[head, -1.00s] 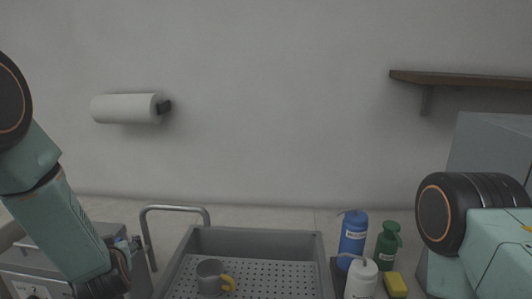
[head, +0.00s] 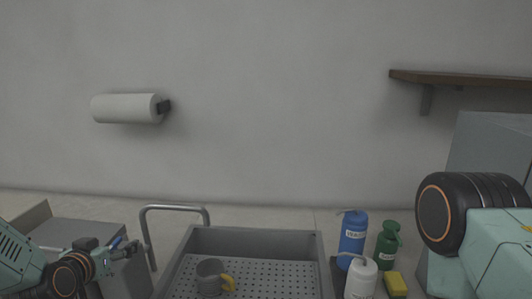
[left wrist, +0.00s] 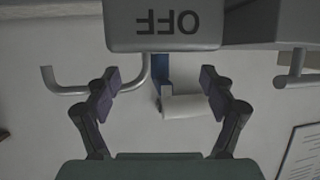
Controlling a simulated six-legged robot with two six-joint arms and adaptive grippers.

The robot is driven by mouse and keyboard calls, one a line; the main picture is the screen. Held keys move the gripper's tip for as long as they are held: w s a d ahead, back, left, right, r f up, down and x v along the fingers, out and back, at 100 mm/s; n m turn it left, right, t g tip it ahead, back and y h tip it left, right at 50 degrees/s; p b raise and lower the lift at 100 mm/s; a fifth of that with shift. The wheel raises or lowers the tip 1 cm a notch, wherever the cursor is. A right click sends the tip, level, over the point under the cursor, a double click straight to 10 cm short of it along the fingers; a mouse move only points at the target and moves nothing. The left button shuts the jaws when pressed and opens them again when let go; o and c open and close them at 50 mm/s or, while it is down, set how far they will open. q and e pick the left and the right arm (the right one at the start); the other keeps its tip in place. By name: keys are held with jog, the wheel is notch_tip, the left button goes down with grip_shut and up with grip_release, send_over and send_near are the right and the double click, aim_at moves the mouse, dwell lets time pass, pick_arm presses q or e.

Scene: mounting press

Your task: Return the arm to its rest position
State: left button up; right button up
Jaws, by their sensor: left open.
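My left arm (head: 70,275) is low at the lower left in the head view. My left gripper (head: 128,250) is beside the grey box-shaped machine (head: 75,233), left of the metal tap. In the left wrist view the left gripper (left wrist: 160,85) is open, its two fingers apart. A blue part (left wrist: 161,68) shows in the gap between them, below a grey block (left wrist: 165,28) marked OFF upside down. I cannot tell whether anything touches the fingers. My right arm shows at the right of the head view; its gripper is out of view.
A grey perforated sink tray (head: 253,234) holds a grey mug (head: 208,272) with a yellow handle. A metal tap (head: 175,208) stands left of it. Blue (head: 352,238), green (head: 387,245) and white (head: 361,279) bottles and a yellow sponge (head: 396,284) are at right. A paper roll (head: 125,108) hangs on the wall.

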pick_arm(q)
jog(key=shift+m+h, duration=0.6)
jog(key=shift+h, duration=0.1)
